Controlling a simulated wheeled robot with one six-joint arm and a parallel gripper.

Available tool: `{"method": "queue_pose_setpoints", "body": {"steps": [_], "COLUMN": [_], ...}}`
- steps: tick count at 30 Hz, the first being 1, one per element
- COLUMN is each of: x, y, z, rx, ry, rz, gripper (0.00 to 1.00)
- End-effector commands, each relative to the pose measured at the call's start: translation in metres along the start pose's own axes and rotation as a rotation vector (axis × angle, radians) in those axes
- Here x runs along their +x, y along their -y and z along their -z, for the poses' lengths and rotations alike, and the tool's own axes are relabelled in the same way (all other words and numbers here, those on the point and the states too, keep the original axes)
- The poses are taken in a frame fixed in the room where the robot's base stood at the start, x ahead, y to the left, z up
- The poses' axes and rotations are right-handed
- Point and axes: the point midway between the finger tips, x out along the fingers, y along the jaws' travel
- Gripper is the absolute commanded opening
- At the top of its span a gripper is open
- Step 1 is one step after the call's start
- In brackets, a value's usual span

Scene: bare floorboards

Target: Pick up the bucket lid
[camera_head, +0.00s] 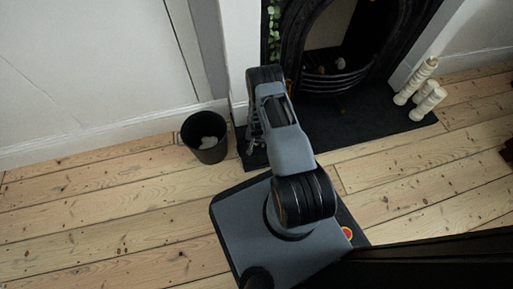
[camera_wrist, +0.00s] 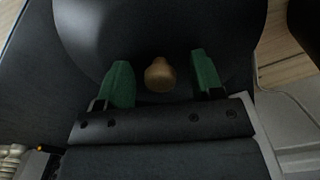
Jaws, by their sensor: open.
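The bucket lid (camera_wrist: 160,22) is a dark, rounded piece at the top of the wrist view, partly cut off by the frame. A small wooden knob (camera_wrist: 160,75) stands out from it. My gripper (camera_wrist: 164,78) is open, with one green finger on each side of the knob and a visible gap on both sides. In the head view my gripper (camera_head: 254,133) is small and partly hidden by my arm, near the left end of the hearth. I cannot make out the lid there.
A black bucket (camera_head: 205,137) with something pale inside stands on the floorboards, left of my arm. A dark hearth slab (camera_head: 372,118) lies before the fireplace (camera_head: 335,82). Pale candle-like pillars (camera_head: 428,104) stand at its right end. The floorboards at left are clear.

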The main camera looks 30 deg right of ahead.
Motion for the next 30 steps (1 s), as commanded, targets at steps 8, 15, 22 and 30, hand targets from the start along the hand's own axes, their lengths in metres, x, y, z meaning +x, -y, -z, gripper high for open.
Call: {"method": "queue_pose_setpoints", "body": {"steps": [8, 15, 22, 30], "x": [-0.0008, -0.0009, -0.0008, -0.0012], "y": [0.0001, 0.0, 0.0, 0.0001], "z": [0.0002, 0.0001, 0.0001, 0.0003], "rx": [0.0, 0.0, 0.0, 0.0], "ry": [0.0, 0.0, 0.0, -0.001], "rz": [0.0, 0.0, 0.0, 0.0], "gripper": [0.52, 0.29, 0.07, 0.0]}}
